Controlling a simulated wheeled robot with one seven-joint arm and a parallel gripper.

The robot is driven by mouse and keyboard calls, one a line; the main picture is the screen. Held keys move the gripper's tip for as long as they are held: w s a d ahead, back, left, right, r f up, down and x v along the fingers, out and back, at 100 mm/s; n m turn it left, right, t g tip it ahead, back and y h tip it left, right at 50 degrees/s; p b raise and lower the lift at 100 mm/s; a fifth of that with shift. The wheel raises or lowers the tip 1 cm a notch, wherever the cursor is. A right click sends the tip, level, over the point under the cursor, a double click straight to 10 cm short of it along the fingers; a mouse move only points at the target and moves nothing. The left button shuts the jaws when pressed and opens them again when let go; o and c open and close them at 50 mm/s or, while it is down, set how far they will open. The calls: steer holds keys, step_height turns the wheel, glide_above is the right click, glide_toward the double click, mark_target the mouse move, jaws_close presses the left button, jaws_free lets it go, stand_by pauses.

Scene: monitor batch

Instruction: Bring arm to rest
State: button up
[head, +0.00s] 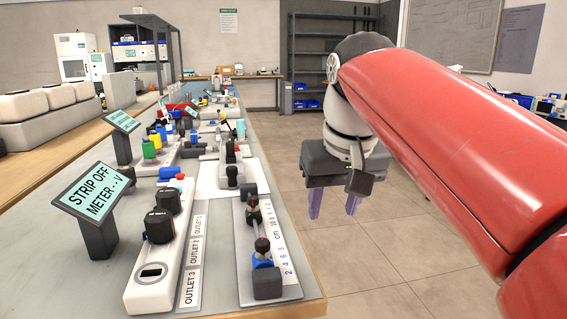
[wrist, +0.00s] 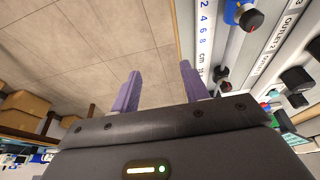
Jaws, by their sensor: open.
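My gripper (head: 333,203) hangs at the end of my red arm, to the right of the bench, over the tiled floor. Its two purple fingers point down and stand apart, with nothing between them. In the wrist view the gripper (wrist: 160,88) also shows its fingers spread and empty, with floor and the bench edge behind them. The gripper touches nothing that I can see.
The long bench (head: 222,240) holds a white outlet strip (head: 160,262), a slider rail marked in cm (head: 262,240) and a "STRIP OFF METER" sign (head: 92,195). A dark shelf rack (head: 320,50) stands at the back. The floor (head: 370,260) right of the bench is clear.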

steer(key=s+d+f, duration=0.2)
steer(key=s+f, duration=0.2)
steer(key=f, duration=0.3)
steer(key=s+d+f+m+t, duration=0.1)
steer(key=s+d+f, duration=0.2)
steer(key=f, duration=0.4)
steer(key=s+d+f+m+t, duration=0.1)
steer(key=s+d+f, duration=0.1)
steer(key=s+f, duration=0.4)
steer(key=shift+d+f+h, duration=0.3)
steer(key=shift+d+f, duration=0.05)
steer(key=shift+f, duration=0.45)
